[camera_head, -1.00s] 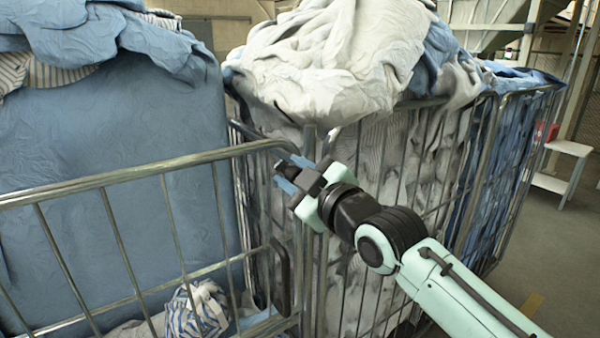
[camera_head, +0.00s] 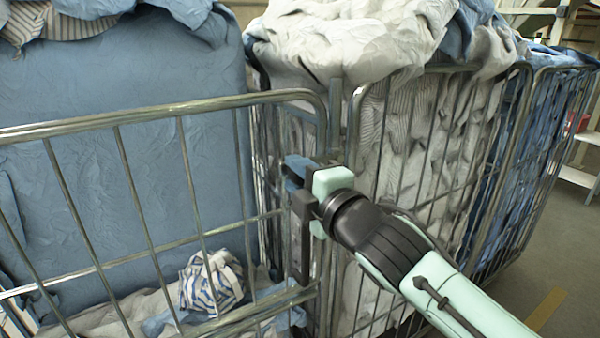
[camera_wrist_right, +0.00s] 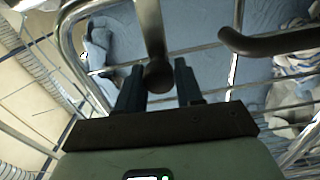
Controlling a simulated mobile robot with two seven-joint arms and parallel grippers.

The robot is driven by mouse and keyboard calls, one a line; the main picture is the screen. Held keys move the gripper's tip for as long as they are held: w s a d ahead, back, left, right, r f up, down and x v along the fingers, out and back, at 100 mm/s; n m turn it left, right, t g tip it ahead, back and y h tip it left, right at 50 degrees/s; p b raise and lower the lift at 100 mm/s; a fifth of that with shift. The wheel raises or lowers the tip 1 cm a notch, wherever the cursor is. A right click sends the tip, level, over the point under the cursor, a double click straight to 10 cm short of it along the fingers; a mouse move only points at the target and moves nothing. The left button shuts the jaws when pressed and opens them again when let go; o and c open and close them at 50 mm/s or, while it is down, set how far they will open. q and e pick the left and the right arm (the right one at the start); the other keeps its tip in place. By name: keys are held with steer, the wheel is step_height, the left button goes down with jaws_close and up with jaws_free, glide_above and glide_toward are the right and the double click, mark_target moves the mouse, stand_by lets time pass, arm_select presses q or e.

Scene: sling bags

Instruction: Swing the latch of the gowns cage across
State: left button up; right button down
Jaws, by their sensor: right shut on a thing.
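My right gripper (camera_head: 292,172) is at the corner where two wire cages meet, level with the middle of the near gate's end post. In the right wrist view its two dark fingers (camera_wrist_right: 160,88) sit on either side of a round-ended metal bar, which seems to be the latch (camera_wrist_right: 158,75). The fingers hide this bar in the head view. A dark upright handle (camera_head: 301,245) is on the gate just below the gripper; its curved end shows in the right wrist view (camera_wrist_right: 268,43). My left gripper is not in view.
The near left cage (camera_head: 150,108) has a blue lining and a striped cloth bundle (camera_head: 210,280) low inside. The cage behind (camera_head: 400,170) is heaped with white and blue cloth. A white stand (camera_head: 578,178) is at the far right, with open floor (camera_head: 550,250) before it.

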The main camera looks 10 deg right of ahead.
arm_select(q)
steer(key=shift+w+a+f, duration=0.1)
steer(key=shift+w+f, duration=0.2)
arm_select(e)
steer(key=shift+f+n, duration=0.4)
steer(key=c, duration=0.8)
jaws_free()
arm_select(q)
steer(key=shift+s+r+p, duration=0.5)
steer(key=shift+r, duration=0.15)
arm_select(e)
steer(key=shift+v, duration=6.65)
